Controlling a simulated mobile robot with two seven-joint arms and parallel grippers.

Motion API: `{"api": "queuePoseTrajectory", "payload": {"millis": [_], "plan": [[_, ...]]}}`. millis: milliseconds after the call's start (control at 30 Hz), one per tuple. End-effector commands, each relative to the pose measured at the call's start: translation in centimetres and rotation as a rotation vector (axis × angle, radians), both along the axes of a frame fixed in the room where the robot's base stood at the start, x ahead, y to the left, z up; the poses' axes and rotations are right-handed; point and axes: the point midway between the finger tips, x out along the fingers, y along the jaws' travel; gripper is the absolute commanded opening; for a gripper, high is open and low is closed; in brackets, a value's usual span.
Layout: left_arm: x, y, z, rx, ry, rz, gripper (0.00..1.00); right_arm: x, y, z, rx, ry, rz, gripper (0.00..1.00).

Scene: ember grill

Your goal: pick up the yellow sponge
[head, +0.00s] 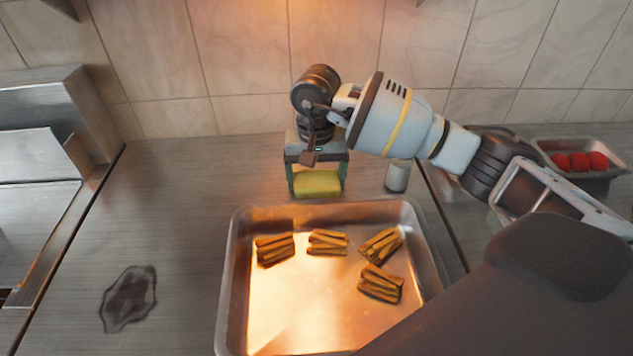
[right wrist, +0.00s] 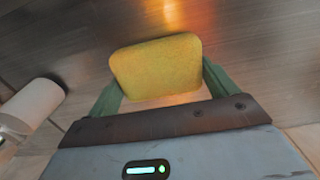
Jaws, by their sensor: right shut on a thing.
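The yellow sponge (head: 318,184) is at the back of the steel counter, just behind the metal tray. My right gripper (head: 318,180) points down over it, with one green finger on each side of the sponge. In the right wrist view the sponge (right wrist: 157,66) sits between the fingertips of my right gripper (right wrist: 160,85), which is shut on it. Whether the sponge still touches the counter is hard to tell. My left gripper is not in view.
A metal tray (head: 231,265) with several bundles of brown-yellow sticks stands in front of the sponge. A white cylinder (head: 398,175) stands right of the gripper; it also shows in the right wrist view (right wrist: 35,103). A pan with red items (head: 580,162) is at the far right. A dark stain (head: 128,298) marks the left counter.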

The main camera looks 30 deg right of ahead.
Motion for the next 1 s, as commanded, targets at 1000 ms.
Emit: {"api": "queuePoseTrajectory", "payload": {"millis": [1000], "plan": [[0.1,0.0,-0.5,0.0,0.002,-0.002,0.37,0.0,0.0,10.0,0.0,0.001,0.0,0.64]]}}
